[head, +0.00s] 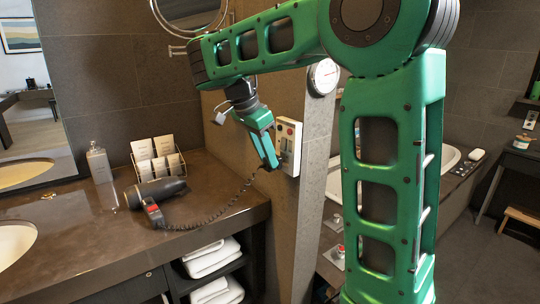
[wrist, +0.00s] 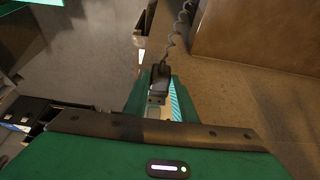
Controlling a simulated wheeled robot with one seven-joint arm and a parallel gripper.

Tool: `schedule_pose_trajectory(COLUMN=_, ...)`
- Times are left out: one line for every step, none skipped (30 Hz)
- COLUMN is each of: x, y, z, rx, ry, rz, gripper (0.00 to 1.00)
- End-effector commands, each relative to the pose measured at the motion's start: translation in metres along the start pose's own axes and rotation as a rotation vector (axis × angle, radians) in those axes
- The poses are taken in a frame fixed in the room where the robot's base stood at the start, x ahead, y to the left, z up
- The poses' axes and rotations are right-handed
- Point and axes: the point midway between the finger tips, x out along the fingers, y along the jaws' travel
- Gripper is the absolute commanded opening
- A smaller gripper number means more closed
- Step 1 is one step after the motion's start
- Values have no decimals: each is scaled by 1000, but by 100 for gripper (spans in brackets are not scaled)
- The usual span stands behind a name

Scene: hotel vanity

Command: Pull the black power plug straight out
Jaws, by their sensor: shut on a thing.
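The black power plug (wrist: 160,76) shows in the wrist view between the fingers of my gripper (wrist: 158,98), with its coiled black cord (wrist: 174,32) running up from it. In the head view my gripper (head: 269,163) is shut on the plug, close to the lower left of the white wall panel (head: 289,147). The fingers hide most of the plug there. I cannot tell whether its prongs are in the panel or clear of it. The cord runs down across the counter to a black hair dryer (head: 160,190) lying there.
The brown counter (head: 95,235) bears a card rack (head: 158,160) and a glass bottle (head: 98,163) near the back wall. White towels (head: 212,258) lie on shelves below. A round mirror (head: 190,12) on an arm is above.

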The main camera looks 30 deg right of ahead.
Motion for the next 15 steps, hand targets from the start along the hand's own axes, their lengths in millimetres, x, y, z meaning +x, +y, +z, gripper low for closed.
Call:
schedule_pose_trajectory(x=0, y=0, z=1, rx=0, ry=0, rz=0, gripper=0)
schedule_pose_trajectory(x=-1, y=0, z=2, rx=0, ry=0, rz=0, gripper=0)
schedule_pose_trajectory(x=-1, y=0, z=3, rx=0, ry=0, rz=0, gripper=0)
schedule_pose_trajectory(x=-1, y=0, z=3, rx=0, ry=0, rz=0, gripper=0)
schedule_pose_trajectory(x=-2, y=0, z=4, rx=1, ry=0, rz=0, gripper=0)
schedule_pose_trajectory(x=-2, y=0, z=5, rx=1, ry=0, rz=0, gripper=0)
schedule_pose_trajectory(x=-2, y=0, z=6, rx=1, ry=0, rz=0, gripper=0)
schedule_pose_trajectory(x=-3, y=0, z=6, rx=1, ry=0, rz=0, gripper=0)
schedule_pose_trajectory(x=-3, y=0, z=7, rx=0, ry=0, rz=0, gripper=0)
schedule_pose_trajectory(x=-3, y=0, z=8, rx=0, ry=0, rz=0, gripper=0)
schedule_pose_trajectory(x=-4, y=0, z=9, rx=0, ry=0, rz=0, gripper=0)
schedule_pose_trajectory(x=-4, y=0, z=10, rx=0, ry=0, rz=0, gripper=0)
schedule_pose_trajectory(x=-4, y=0, z=10, rx=0, ry=0, rz=0, gripper=0)
schedule_pose_trajectory(x=-4, y=0, z=11, rx=0, ry=0, rz=0, gripper=0)
schedule_pose_trajectory(x=-5, y=0, z=12, rx=0, ry=0, rz=0, gripper=0)
